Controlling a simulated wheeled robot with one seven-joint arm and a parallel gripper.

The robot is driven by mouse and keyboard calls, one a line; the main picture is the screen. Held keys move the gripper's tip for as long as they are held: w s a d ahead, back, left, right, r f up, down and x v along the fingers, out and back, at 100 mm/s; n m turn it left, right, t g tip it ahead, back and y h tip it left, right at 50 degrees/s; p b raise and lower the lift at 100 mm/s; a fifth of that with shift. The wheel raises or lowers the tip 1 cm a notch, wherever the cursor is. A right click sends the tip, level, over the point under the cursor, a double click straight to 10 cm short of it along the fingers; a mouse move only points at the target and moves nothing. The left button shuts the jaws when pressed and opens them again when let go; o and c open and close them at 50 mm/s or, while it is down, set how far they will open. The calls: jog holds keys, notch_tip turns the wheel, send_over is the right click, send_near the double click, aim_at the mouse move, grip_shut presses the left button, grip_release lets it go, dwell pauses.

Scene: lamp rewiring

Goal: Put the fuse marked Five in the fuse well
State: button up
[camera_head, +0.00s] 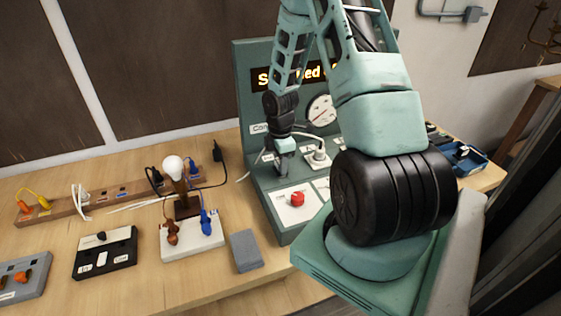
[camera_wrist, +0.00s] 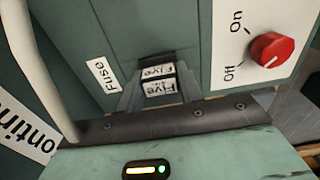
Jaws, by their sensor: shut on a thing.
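The fuse marked Five (camera_wrist: 158,87) is held between the two fingers of my gripper (camera_wrist: 157,92). Its word Five shows on two faces in the wrist view. Just beyond the fuse is a dark opening (camera_wrist: 157,58) in the green panel, near a white Fuse label (camera_wrist: 103,76). The fuse's far end is close to this opening; I cannot tell whether it is inside. In the head view my gripper (camera_head: 283,160) is down at the green console, and its fingers and the fuse are too small to make out.
A red On/Off knob (camera_wrist: 268,49) is right of my gripper, also on the console (camera_head: 297,199). A plug with a white cable (camera_head: 318,155) is close to my gripper. The lamp base (camera_head: 190,242), a grey block (camera_head: 246,251) and a black box (camera_head: 104,254) stand on the wooden table.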

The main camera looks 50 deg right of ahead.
jog(key=shift+f, duration=0.3)
jog(key=o, duration=1.1)
jog(key=shift+c, duration=0.2)
jog(key=shift+r, duration=0.1)
notch_tip(320, 180, up, 17)
jog(key=b, duration=0.2)
jog(key=shift+r, duration=0.1)
jog(key=a+m+b, duration=0.1)
jog(key=a+b, duration=0.1)
jog(key=a, duration=2.2)
jog(key=s+a+f+m+b, duration=0.2)
jog(key=s+a+b, duration=0.1)
jog(key=s+a, duration=1.3)
jog(key=shift+s+a+f+m+y, duration=0.2)
jog(key=shift+s+a+m+y, duration=0.15)
jog(key=shift+s, duration=0.2)
